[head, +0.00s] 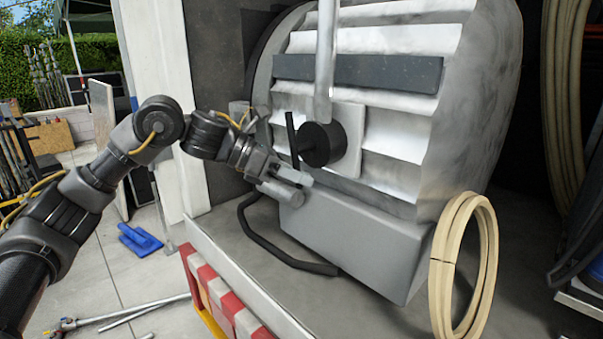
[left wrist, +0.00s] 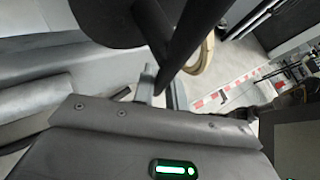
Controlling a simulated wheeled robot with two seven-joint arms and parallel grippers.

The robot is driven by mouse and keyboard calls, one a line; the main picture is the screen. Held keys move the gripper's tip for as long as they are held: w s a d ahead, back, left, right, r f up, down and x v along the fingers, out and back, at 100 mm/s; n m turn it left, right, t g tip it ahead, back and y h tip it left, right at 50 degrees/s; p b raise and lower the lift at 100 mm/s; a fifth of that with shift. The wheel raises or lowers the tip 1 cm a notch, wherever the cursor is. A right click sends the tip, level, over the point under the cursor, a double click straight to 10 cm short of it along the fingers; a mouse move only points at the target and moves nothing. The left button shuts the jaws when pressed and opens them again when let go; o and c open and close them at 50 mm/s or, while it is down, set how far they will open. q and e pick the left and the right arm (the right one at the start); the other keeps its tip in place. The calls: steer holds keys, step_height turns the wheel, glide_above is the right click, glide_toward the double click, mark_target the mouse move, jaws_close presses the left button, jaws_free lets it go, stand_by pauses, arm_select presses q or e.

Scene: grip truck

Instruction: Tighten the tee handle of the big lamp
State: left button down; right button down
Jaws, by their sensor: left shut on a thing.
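The big lamp (head: 470,110) is a silver, louvred housing on the truck floor; it also fills the left of the left wrist view (left wrist: 40,65). On its side is a round black knob (head: 322,144) with the tee handle (head: 291,132), a thin black bar standing nearly upright. My left gripper (head: 297,178) is at the bar's lower end. In the left wrist view the dark bar (left wrist: 190,40) runs down to between my two fingers (left wrist: 160,90), which are shut on it. The exact contact is partly hidden. My right gripper is in neither view.
A grey metal pole (head: 326,60) rises from the knob. A black cable (head: 285,258) lies below the lamp. A cream coiled hoop (head: 435,270) stands at the front right. A white wall post (head: 165,90) is near my left arm. Red-white tape (head: 215,290) edges the floor.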

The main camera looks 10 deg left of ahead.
arm_select(q)
steer(key=shift+w+a+f+y, duration=0.1)
steer(key=shift+a+y, duration=0.05)
steer(key=shift+y, duration=0.15)
steer(key=shift+m, duration=0.3)
steer(key=shift+f, duration=0.1)
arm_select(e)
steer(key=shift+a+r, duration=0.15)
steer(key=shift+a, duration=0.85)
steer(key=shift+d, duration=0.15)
arm_select(q)
steer(key=c, duration=1.4)
jaws_free()
steer(key=shift+w, duration=0.1)
steer(key=shift+c, duration=0.2)
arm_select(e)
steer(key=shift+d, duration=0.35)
arm_select(q)
steer(key=shift+a, duration=0.1)
